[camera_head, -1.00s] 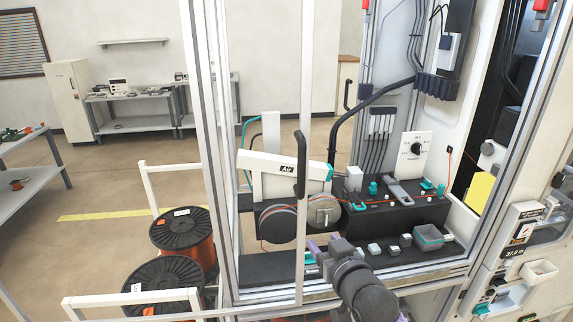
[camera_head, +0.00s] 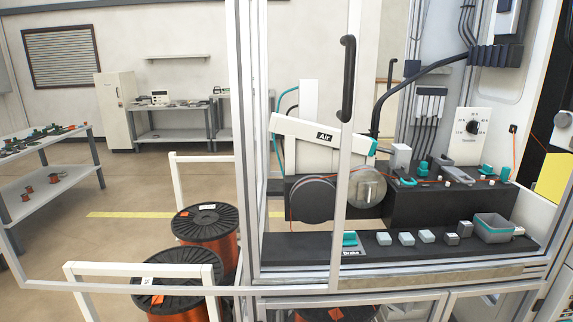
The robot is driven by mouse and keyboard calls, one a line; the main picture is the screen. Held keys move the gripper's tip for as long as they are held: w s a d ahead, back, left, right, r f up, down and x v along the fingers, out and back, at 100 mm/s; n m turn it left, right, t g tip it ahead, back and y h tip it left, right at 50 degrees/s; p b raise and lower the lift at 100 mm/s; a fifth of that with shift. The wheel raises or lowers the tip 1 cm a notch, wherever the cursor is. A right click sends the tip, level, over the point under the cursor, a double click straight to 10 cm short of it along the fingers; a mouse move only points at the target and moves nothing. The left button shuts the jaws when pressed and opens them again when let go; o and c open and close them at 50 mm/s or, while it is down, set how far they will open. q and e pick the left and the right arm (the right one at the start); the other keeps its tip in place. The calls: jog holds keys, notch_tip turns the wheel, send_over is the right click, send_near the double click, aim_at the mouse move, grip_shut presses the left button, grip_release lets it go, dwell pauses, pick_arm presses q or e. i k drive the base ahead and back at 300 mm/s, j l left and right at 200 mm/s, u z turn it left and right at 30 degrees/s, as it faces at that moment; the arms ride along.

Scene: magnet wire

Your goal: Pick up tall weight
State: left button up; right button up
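Several small grey and pale blue blocks stand in a row on the black front ledge (camera_head: 305,247) of the machine: pale blue ones such as this block (camera_head: 383,239), and grey ones such as this block (camera_head: 465,228). A taller grey block (camera_head: 400,157) stands on the black raised step (camera_head: 425,207) behind them. I cannot tell for sure which of these is the tall weight. Neither of my grippers is in view.
A teal-rimmed grey bin (camera_head: 493,229) sits at the ledge's right end. A frame post with a black handle (camera_head: 347,92) crosses in front of the ledge. Wire spools (camera_head: 206,222) stand on the floor to the left. A white dial panel (camera_head: 471,137) is behind.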

aim_at(464, 229)
jog(key=i+l+z, duration=0.95)
jog(key=k+j, duration=0.05)
jog(key=j, duration=0.05)
